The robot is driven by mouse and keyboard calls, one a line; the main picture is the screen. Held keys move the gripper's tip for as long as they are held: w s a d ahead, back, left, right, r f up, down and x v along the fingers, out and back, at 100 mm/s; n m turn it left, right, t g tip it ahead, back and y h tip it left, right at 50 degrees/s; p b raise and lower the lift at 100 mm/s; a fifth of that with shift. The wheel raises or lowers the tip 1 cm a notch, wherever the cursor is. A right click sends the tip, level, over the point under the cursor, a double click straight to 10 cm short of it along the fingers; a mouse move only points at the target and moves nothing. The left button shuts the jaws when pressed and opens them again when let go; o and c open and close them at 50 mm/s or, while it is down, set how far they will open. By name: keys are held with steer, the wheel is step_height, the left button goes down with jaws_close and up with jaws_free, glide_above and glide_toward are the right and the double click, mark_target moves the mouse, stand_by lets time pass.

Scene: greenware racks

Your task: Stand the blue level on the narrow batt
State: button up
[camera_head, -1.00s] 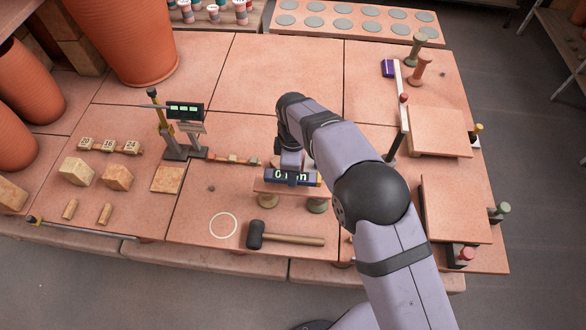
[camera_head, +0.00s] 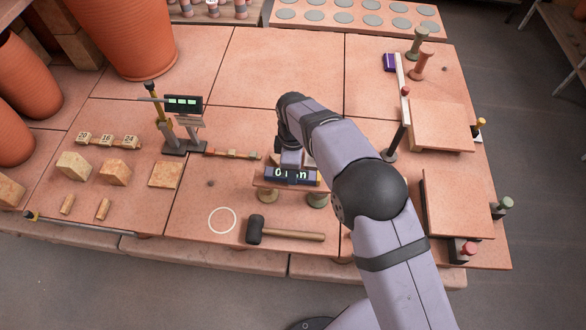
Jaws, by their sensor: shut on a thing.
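The blue level (camera_head: 313,178) is a dark blue bar with a lit display facing the camera. My gripper (camera_head: 291,168) is shut on it from above, and a finger hides part of the display. The level lies lengthwise over the narrow batt (camera_head: 268,186), a small terracotta board raised on short round props. The level looks very close to the batt's top; I cannot tell whether it touches.
A mallet (camera_head: 290,236) lies in front of the batt, beside a white ring (camera_head: 222,220). A digital gauge stand (camera_head: 184,125) is at left, near several blocks. Wider boards (camera_head: 440,125) stand at right. A dark post (camera_head: 397,140) rises behind my arm.

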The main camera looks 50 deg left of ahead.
steer(key=shift+f+b, duration=0.3)
steer(key=shift+f, duration=0.2)
steer(key=o, duration=1.6)
steer(key=shift+r, duration=0.15)
steer(key=shift+r+b, duration=0.85)
steer(key=shift+r, duration=2)
